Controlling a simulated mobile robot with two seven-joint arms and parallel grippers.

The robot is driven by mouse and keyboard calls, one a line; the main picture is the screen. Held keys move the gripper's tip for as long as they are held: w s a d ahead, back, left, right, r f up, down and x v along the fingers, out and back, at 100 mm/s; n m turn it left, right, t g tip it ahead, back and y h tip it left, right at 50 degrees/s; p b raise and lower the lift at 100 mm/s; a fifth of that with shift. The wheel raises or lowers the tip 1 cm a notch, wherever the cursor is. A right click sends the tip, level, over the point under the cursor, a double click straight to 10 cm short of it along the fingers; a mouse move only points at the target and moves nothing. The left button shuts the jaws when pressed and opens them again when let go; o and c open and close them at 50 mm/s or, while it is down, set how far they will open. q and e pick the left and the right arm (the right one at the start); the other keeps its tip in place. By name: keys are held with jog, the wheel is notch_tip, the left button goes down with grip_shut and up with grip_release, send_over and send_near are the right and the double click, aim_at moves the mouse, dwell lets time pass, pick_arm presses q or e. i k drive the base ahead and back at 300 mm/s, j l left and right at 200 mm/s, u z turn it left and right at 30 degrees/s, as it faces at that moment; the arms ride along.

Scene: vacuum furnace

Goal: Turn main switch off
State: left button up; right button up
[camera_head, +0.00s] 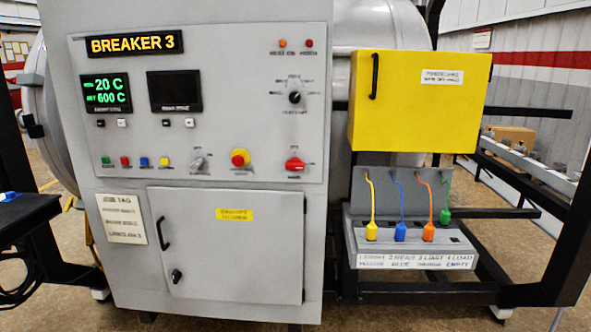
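The grey control cabinet (255,70) stands upright in the middle of the head view. A red rotary knob (294,164) at the lower right of its panel looks like the main switch; its handle lies about level. The small labels around it are too blurred to read, so its on or off position cannot be told. A red emergency-type button on a yellow base (240,157) sits to its left. A grey rotary knob (198,161) is further left, and a black selector knob (295,97) is above. Neither of my grippers is in view.
A display (134,44) reads BREAKER 3; another (106,93) shows 20 C and 600 C. The lower cabinet door (235,270) is shut. A yellow box (408,120) and a grey unit with coloured plugs (350,250) stand right. A dark surface (28,212) is at left.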

aim_at(294, 164)
jog(key=i+j, duration=0.7)
jog(key=j, duration=0.2)
jog(key=i+j+z, duration=0.1)
jog(key=i+j, duration=0.25)
jog(key=j, duration=0.1)
